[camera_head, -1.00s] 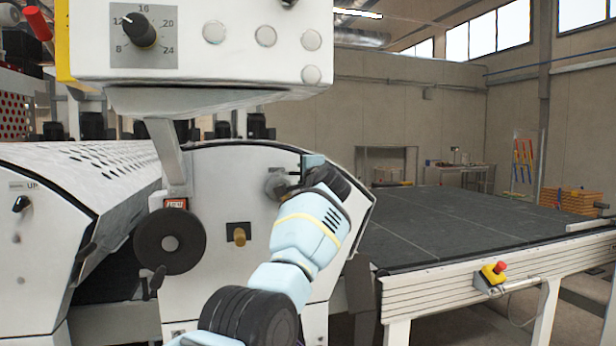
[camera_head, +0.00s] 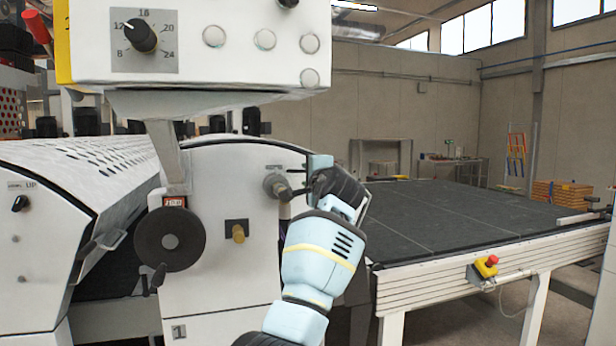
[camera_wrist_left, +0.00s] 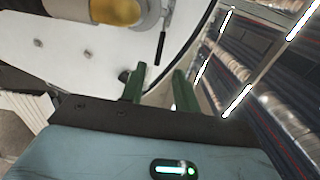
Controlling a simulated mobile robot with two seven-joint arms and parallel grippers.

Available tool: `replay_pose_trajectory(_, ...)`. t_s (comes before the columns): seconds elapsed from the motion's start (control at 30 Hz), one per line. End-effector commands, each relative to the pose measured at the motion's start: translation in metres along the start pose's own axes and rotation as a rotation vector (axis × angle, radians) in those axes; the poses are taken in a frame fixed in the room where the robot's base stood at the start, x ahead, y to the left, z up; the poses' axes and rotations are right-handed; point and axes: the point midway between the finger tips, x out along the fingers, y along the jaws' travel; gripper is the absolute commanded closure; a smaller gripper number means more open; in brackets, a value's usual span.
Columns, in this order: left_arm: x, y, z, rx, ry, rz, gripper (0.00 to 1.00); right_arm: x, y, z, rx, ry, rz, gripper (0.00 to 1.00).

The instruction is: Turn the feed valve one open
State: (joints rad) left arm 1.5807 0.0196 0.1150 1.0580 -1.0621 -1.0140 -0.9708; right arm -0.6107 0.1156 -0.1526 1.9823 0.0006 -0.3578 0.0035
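A grey round valve fitting (camera_head: 277,185) with a dark lever sticks out of the white machine end panel. In the left wrist view a grey fitting with a thin dark lever (camera_wrist_left: 161,47) shows at the top, beside a brass-coloured part (camera_wrist_left: 115,10). My left gripper (camera_head: 310,174) is just right of the valve fitting in the head view, and its arm partly covers the panel. In the left wrist view its two green fingers (camera_wrist_left: 159,85) stand apart with nothing between them. Contact with the lever does not show. My right gripper is not in view.
A black handwheel (camera_head: 170,239) and a brass knob (camera_head: 238,232) sit on the panel left of my arm. A control box (camera_head: 200,85) overhangs above. A dark conveyor table (camera_head: 450,225) with a yellow-and-red stop button (camera_head: 486,267) extends right.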

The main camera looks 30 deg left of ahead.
Motion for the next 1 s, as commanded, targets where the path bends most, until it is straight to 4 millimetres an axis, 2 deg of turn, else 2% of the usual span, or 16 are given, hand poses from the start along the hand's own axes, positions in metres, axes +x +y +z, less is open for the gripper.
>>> replay_pose_trajectory(0.13,0.0,0.0,0.0,0.001,0.0,0.0,0.69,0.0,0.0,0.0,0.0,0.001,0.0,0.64)
replay_pose_trajectory(0.27,0.001,0.009,-0.002,0.0,0.006,0.005,0.86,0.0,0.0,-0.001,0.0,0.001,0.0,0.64)
replay_pose_trajectory(0.37,0.002,0.036,-0.008,-0.003,0.028,0.019,0.99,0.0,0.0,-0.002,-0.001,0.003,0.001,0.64)
replay_pose_trajectory(0.47,0.0,0.084,-0.016,-0.019,0.07,0.046,1.0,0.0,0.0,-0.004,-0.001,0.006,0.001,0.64)
replay_pose_trajectory(0.67,-0.018,0.21,-0.026,-0.081,0.185,0.132,1.0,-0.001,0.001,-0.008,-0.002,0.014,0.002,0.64)
replay_pose_trajectory(0.8,-0.045,0.296,-0.023,-0.137,0.262,0.212,1.0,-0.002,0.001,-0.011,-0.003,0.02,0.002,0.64)
replay_pose_trajectory(0.87,-0.059,0.332,-0.018,-0.164,0.291,0.251,1.0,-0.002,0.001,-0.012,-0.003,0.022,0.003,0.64)
replay_pose_trajectory(1.0,-0.099,0.41,-0.002,-0.231,0.353,0.352,1.0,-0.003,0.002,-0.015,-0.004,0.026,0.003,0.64)
